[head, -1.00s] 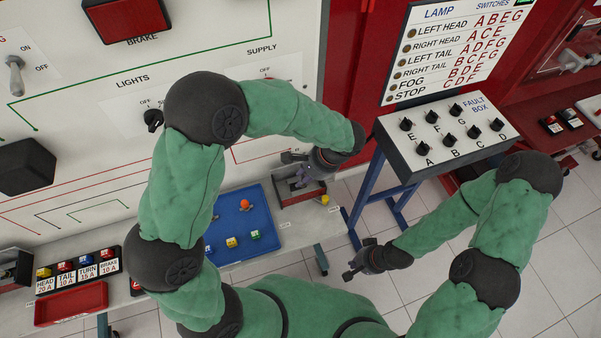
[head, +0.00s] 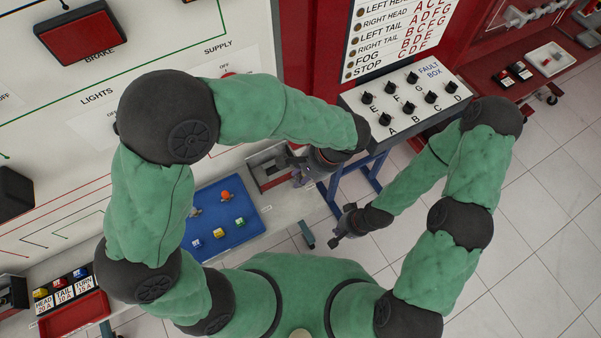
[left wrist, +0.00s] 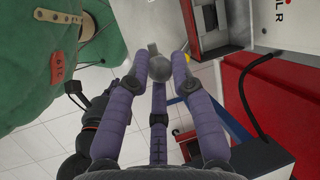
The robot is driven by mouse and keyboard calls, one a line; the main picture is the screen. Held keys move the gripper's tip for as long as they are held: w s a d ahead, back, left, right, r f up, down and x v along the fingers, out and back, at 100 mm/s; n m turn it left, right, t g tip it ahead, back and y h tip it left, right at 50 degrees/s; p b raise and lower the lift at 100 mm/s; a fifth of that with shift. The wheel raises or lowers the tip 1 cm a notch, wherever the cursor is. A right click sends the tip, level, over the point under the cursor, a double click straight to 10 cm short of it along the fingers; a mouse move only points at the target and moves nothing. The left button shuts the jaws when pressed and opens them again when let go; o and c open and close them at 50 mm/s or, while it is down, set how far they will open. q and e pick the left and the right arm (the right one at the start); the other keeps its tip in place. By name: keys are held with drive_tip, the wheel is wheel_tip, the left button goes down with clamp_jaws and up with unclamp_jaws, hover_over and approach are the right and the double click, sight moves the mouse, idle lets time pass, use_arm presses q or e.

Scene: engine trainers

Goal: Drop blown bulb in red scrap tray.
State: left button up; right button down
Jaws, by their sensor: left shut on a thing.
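My left gripper (head: 300,172) is just right of an open box with a red front, clear of the floor. In the left wrist view its purple fingers (left wrist: 157,68) are closed around a grey, rounded bulb (left wrist: 159,67), held at the fingertips. In the head view the bulb is hidden by the hand. The red scrap tray (head: 75,314) lies at the lower left, in front of the labelled fuse rack, and looks empty. My right gripper (head: 338,232) hangs over the floor below the fault box; its fingers are too small to judge.
A blue tray (head: 192,252) holds an orange bulb (head: 226,196) and several small coloured fuses. The red-fronted box (head: 267,172) stands beside it. The fault box (head: 405,108) on its blue stand is close to my left forearm.

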use_arm(q)
drive_tip(key=shift+r+p, duration=1.95)
drive_tip(key=shift+r, duration=0.5)
